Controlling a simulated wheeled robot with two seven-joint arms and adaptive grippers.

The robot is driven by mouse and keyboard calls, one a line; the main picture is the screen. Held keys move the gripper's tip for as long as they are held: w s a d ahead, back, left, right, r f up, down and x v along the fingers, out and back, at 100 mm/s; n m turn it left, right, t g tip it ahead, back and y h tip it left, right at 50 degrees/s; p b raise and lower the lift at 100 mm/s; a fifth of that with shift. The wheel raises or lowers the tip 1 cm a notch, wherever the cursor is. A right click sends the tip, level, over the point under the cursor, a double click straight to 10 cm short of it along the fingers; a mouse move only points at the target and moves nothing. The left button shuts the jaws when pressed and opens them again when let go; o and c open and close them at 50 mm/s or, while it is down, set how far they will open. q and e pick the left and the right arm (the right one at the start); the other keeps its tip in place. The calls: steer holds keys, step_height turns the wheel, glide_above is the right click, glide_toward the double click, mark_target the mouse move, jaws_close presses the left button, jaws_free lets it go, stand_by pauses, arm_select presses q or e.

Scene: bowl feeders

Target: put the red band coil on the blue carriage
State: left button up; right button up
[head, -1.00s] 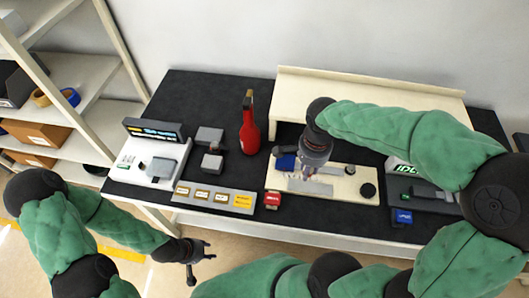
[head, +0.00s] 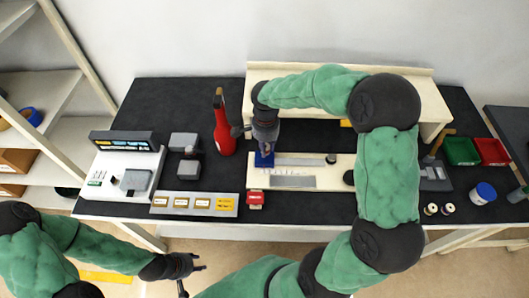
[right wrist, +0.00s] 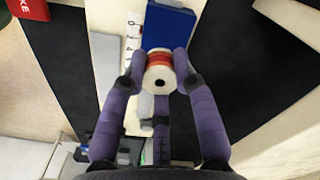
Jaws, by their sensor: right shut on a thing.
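The red band coil (right wrist: 159,62), a white spool with a red wrap, is between the fingers of my right gripper (right wrist: 158,72) in the right wrist view. My right gripper (head: 265,146) is shut on it. The blue carriage (right wrist: 171,24) lies just beyond the coil there. In the head view the carriage (head: 264,159) is at the left end of the cream base plate, right below the gripper. Whether the coil touches the carriage cannot be told. My left gripper (head: 190,272) is open and empty in front of the table.
The carriage's cream base plate (head: 335,163) carries a grey rail and a ruler strip. A red bottle (head: 223,132) stands to its left and a red block (head: 255,198) at its front. A cream raised shelf (head: 315,95) is behind. Two more spools (head: 440,209) stand at the right.

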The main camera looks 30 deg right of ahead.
steer(key=shift+w+f, duration=0.25)
steer(key=shift+f, duration=0.1)
steer(key=shift+w+f+b, duration=0.1)
steer(key=shift+f+b, duration=0.45)
steer(key=shift+f, duration=1.05)
steer(key=shift+f, duration=0.1)
steer(key=o, duration=1.1)
steer(key=shift+c, duration=0.2)
step_height(320, 180, up, 12)
steer(key=p, duration=0.3)
